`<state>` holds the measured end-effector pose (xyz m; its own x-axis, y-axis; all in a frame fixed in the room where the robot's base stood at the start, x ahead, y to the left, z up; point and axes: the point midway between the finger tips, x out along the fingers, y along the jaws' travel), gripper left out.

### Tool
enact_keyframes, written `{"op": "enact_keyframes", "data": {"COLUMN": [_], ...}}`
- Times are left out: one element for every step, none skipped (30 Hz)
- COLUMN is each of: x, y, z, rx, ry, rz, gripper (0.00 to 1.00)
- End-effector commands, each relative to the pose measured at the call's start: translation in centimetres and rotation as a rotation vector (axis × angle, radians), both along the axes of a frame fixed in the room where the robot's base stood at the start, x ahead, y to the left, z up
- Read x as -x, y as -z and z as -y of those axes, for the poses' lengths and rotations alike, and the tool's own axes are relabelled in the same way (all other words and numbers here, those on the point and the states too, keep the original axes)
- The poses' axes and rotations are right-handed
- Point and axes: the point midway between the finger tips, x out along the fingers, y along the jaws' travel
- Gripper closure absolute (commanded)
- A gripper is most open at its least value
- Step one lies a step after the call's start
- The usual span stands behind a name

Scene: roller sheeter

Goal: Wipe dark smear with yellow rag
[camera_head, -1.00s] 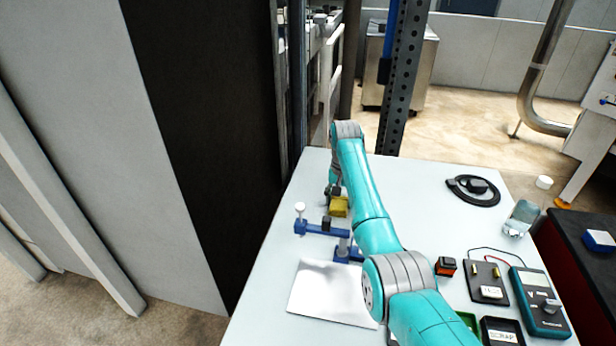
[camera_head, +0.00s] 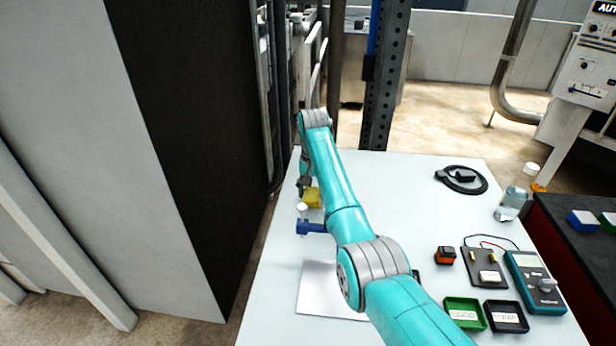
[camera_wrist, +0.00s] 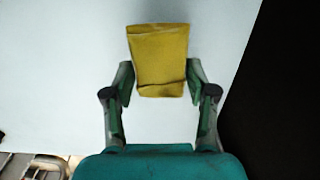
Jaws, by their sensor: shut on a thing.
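The yellow rag (camera_wrist: 159,58) is a folded pad between the fingertips of my gripper (camera_wrist: 159,80) in the wrist view. My gripper is shut on it, one finger on each side. In the head view the rag (camera_head: 312,197) shows at the far left part of the white table, partly behind my arm. My gripper (camera_head: 304,190) is mostly hidden there. I cannot tell whether the rag touches the tabletop. No dark smear shows in either view; my arm hides part of the table.
A blue fixture (camera_head: 311,227) with a white knob stands just nearer than the rag. A white sheet (camera_head: 322,293) lies in front. A green tray (camera_head: 466,313), a black tray (camera_head: 506,316), a multimeter (camera_head: 537,283) and a bottle (camera_head: 510,204) stand right. A dark panel (camera_head: 185,130) rises left.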

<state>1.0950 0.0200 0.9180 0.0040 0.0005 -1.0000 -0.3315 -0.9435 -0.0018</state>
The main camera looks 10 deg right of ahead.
Motion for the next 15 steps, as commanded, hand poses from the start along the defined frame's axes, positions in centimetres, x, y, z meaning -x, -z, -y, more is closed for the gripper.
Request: {"op": "enact_keyframes", "data": {"x": [0.0,0.0,-0.1,-0.1,-0.2,-0.2,-0.3,-0.3,-0.3,-0.3,-0.4,-0.4,-0.4,-0.5,-0.5], "y": [-0.2,-0.5,-0.8,-1.1,-1.4,-1.8,-2.1,-2.4,-2.7,-3.0,-3.2,-3.6,-3.8,-4.1,-4.5], "z": [0.0,0.0,0.1,0.1,0.1,0.2,0.2,0.3,0.3,0.4,0.4,0.4,0.5,0.5,0.6], "rx": [0.000,0.000,0.000,0.000,0.000,0.000,0.000,0.000,0.000,0.000,0.000,0.000,0.000,0.000,0.000], "ry": [-0.001,-0.001,-0.001,-0.001,-0.001,-0.001,-0.001,-0.001,-0.001,-0.001,-0.001,-0.001,-0.001,-0.001,-0.002], "rz": [-0.003,-0.003,-0.004,-0.003,-0.003,-0.002,-0.002,-0.002,-0.002,-0.003,-0.003,-0.003,-0.003,-0.002,-0.002], "gripper": [0.76,0.76,0.76,0.76,0.76,0.76,0.76,0.76,0.76,0.76,0.76,0.76,0.76,0.76,0.76]}}
